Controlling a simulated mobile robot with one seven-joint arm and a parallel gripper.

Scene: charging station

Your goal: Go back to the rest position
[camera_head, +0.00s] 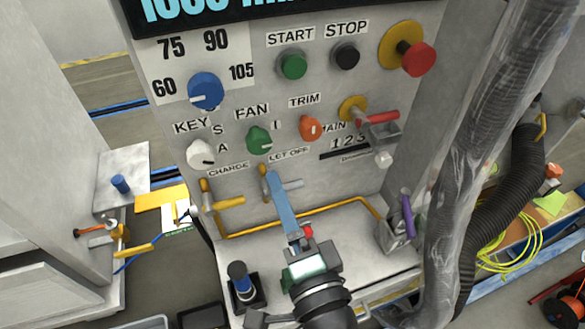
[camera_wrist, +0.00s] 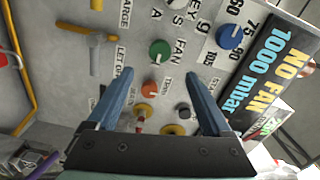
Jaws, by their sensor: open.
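My gripper (camera_wrist: 158,105) is open and empty in the wrist view, its two blue fingers spread apart before the control panel (camera_wrist: 130,62). In the head view my gripper (camera_head: 272,180) is seen from behind, its blue fingers pointing up at the panel's lower middle, near the LET OFF label. From this side the fingers overlap, and one covers part of the yellow lever there. I cannot tell whether a finger touches the panel or a lever.
The panel carries a blue knob (camera_head: 205,91), a green knob (camera_head: 259,140), an orange knob (camera_head: 310,128), a red-handled switch (camera_head: 376,119) and a red emergency button (camera_head: 418,59). A yellow rail (camera_head: 335,204) edges the shelf. A joystick (camera_head: 241,281) and a purple-handled lever (camera_head: 405,214) stand on it. A thick hose (camera_head: 500,120) hangs right.

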